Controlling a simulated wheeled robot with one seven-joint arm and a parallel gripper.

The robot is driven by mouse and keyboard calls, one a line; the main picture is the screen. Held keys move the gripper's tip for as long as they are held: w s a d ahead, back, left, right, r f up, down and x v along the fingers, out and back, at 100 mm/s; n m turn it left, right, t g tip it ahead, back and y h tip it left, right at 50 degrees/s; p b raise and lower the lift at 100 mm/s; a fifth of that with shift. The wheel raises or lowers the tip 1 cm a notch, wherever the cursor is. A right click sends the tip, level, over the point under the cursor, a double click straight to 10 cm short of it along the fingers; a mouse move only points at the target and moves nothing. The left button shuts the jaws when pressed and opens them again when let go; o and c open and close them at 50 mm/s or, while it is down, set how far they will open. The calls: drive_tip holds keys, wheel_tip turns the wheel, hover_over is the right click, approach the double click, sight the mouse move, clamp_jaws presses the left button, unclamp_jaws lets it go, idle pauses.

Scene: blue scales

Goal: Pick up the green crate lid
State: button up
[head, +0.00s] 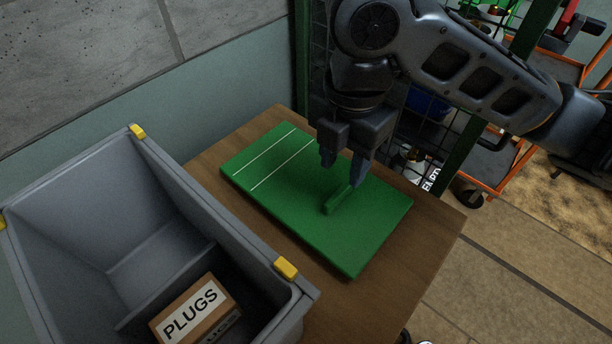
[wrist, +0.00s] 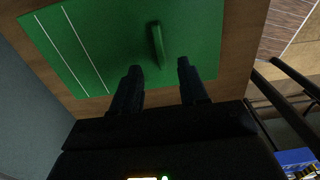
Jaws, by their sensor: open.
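The green crate lid (head: 290,219) lies flat on a wooden table, with a raised bar handle (head: 338,200) on top and two thin white lines toward its left end. In the wrist view the lid (wrist: 121,47) fills the upper part, and the handle (wrist: 157,46) stands just beyond my fingertips, between their lines. My gripper (head: 342,170) is open and empty above the lid, close to the handle. Its two fingers also show in the wrist view (wrist: 160,68), spread apart. I cannot tell the exact height of the fingertips over the lid.
A grey crate (head: 262,262) with yellow clips stands at the left, open, holding a box labelled PLUGS (head: 195,313). The wooden table (head: 425,235) has a narrow bare strip around the lid. A dark green mesh frame (head: 303,60) stands behind, with an orange cart (head: 497,180) beyond.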

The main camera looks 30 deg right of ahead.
sight(339, 192)
wheel_tip(339, 192, down, 7)
drive_tip(key=shift+r, duration=0.2)
idle(0.3)
clamp_jaws()
idle(1.3)
